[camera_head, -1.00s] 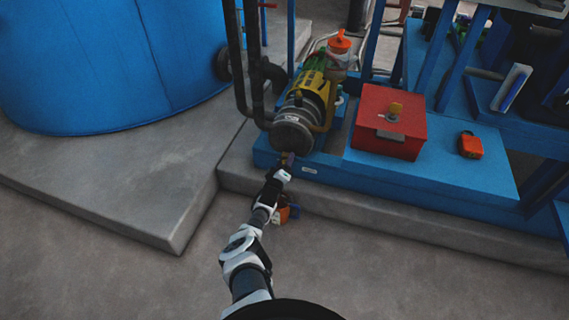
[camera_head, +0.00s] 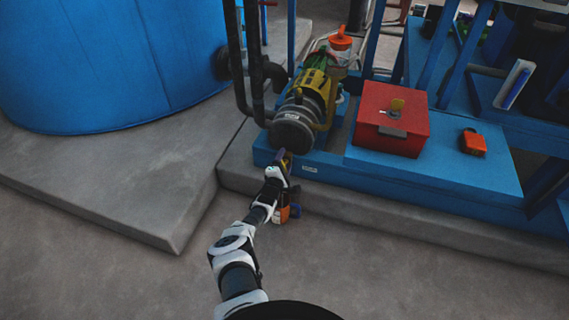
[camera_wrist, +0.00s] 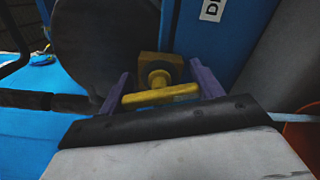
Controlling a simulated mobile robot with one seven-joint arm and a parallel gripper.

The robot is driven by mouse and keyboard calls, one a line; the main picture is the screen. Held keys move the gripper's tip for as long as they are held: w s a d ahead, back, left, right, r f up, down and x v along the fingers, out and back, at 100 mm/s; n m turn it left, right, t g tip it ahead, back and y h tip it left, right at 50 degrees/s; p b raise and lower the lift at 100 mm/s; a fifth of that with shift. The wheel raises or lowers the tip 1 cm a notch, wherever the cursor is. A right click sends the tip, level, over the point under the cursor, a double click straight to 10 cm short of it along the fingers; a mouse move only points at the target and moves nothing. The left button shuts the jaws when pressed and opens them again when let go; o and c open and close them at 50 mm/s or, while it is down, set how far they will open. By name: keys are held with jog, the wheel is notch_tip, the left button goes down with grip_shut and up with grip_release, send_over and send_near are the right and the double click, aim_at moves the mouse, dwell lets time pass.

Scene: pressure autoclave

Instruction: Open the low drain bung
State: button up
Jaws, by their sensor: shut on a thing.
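The low drain bung (camera_wrist: 158,80) is a yellow fitting with a square block, a round stem and a crossbar handle. It shows in the wrist view, low beside a dark round body. My gripper (camera_wrist: 160,72) has its two purple fingers at either end of the yellow crossbar and is shut on it. In the head view my gripper (camera_head: 286,160) is at the low front of the pump (camera_head: 293,132), just above the blue base edge. The bung is too small there to make out clearly.
A red box (camera_head: 390,118) and an orange padlock-like item (camera_head: 472,142) sit on the blue base (camera_head: 440,175) to the right. An orange item (camera_head: 283,213) lies beside my arm by the concrete step. A blue tank (camera_head: 110,65) stands left. The front floor is clear.

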jog(key=n+b, duration=0.1)
jog(key=n, duration=0.2)
jog(key=n+b, duration=0.1)
jog(key=n, duration=0.2)
jog(key=shift+s+f+n, duration=0.1)
jog(key=shift+f+n, duration=0.1)
jog(key=shift+n, duration=0.1)
jog(key=shift+d+r+n+b, duration=0.1)
jog(key=shift+n+b, duration=1.15)
jog(key=shift+n, duration=0.95)
jog(key=o, duration=1)
jog(key=shift+r, duration=0.1)
jog(key=shift+s+a, duration=0.2)
jog(key=shift+s, duration=0.15)
jog(key=p+v, duration=0.5)
jog(key=v, duration=0.8)
